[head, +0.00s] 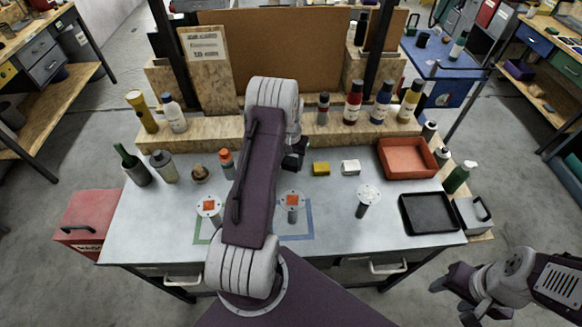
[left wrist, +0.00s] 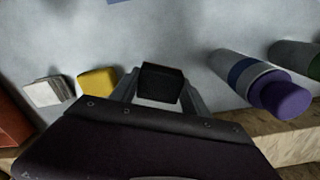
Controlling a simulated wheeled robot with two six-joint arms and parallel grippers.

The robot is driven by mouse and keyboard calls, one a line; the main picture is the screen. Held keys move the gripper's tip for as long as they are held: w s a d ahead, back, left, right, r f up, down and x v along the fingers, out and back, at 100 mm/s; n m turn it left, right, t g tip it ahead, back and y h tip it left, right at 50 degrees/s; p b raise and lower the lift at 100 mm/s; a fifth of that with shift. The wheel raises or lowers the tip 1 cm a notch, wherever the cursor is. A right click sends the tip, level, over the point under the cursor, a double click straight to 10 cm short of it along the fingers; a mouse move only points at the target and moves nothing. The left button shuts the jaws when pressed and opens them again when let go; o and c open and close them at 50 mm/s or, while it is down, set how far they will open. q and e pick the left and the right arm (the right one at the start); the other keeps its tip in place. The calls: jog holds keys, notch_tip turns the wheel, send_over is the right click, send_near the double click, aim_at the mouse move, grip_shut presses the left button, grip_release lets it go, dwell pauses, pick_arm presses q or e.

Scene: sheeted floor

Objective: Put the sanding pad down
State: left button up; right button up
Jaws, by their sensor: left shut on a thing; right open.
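My left gripper (head: 293,160) is over the back middle of the grey table, mostly hidden behind my own arm in the head view. In the left wrist view, it (left wrist: 160,92) is shut on a small black block (left wrist: 162,80), which looks like the sanding pad. I cannot tell whether the pad touches the tabletop. A yellow block (head: 321,168) and a white block (head: 350,167) lie to the right of it. My right gripper (head: 456,286) is open and empty, off the table at the lower right.
An orange tray (head: 408,158) and a black tray (head: 430,213) are at the right. White-disc stands (head: 367,193) and a blue taped outline (head: 312,222) are nearer the front. A wooden ledge (head: 340,135) runs behind.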

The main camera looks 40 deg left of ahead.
aim_at(291, 168)
pick_arm(q)
notch_tip(291, 168, down, 3)
jog(key=shift+d+r+p, duration=0.1)
jog(key=shift+p, duration=0.25)
jog(key=shift+f, duration=0.45)
jog(key=shift+f, duration=0.15)
jog(key=o, duration=1.2)
jog(key=shift+o, duration=0.4)
